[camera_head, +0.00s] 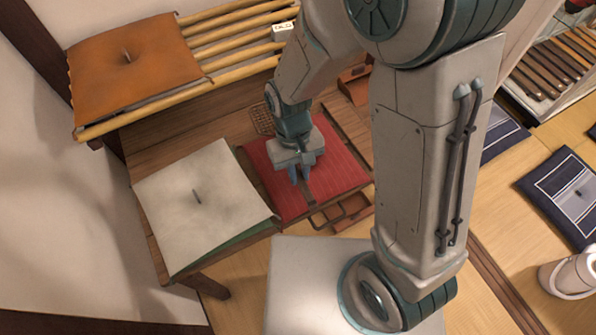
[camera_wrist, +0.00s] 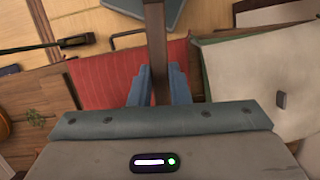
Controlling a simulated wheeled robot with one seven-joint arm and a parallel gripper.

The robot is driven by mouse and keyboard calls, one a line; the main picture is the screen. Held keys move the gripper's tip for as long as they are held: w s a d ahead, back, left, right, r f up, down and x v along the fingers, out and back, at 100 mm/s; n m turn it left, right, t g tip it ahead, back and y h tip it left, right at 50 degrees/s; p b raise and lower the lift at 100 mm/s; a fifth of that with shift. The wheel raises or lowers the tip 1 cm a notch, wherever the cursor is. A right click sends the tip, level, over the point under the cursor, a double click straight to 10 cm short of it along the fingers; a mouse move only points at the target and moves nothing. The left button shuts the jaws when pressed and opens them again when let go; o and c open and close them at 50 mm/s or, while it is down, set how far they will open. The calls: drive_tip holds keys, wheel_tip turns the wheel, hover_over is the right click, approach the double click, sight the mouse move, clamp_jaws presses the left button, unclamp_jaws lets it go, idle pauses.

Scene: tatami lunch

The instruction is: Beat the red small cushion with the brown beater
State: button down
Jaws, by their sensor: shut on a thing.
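The red small cushion (camera_head: 343,165) lies flat on the wooden table, beside a pale cushion (camera_head: 180,195). My gripper (camera_head: 302,180) points down over the red cushion's left part. In the wrist view, my gripper (camera_wrist: 158,88) is shut on a brown bar (camera_wrist: 156,45), which looks like the brown beater's handle. The bar runs out past the top of that view, across the red cushion (camera_wrist: 105,80). A brown lattice (camera_head: 263,121) shows behind my wrist in the head view; I cannot tell whether it belongs to the beater. Contact with the cushion is unclear.
An orange cushion (camera_head: 130,65) lies on a bamboo rack (camera_head: 235,40) at the back left. Blue cushions (camera_head: 565,195) lie on the floor at right. A white cylinder (camera_head: 572,275) stands at the lower right. My arm hides much of the middle.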

drive_tip(key=shift+f, duration=0.15)
drive_tip(key=f+b, duration=0.1)
drive_tip(key=f, duration=0.1)
drive_tip(key=f+g+b, duration=0.1)
drive_tip(key=f+b, duration=0.1)
drive_tip(key=f, duration=0.1)
drive_tip(key=w+f+g+h+b, duration=0.1)
drive_tip(key=f, duration=0.2)
drive_tip(key=shift+w+a+f+b, duration=0.1)
drive_tip(key=shift+a+f+b, duration=0.15)
drive_tip(key=shift+b, duration=0.15)
drive_tip(key=shift+w+r, duration=0.1)
drive_tip(key=shift+r, duration=0.05)
drive_tip(key=r+p, duration=0.1)
drive_tip(key=r, duration=0.1)
drive_tip(key=s+r+t+p, duration=0.1)
drive_tip(key=r+p, duration=0.1)
drive_tip(key=r, duration=0.1)
drive_tip(key=r+t+y+p, duration=0.1)
drive_tip(key=r, duration=0.2)
drive_tip(key=shift+s+d+r+p, duration=0.15)
drive_tip(key=shift+d+r+p, duration=0.1)
drive_tip(key=shift+p, duration=0.15)
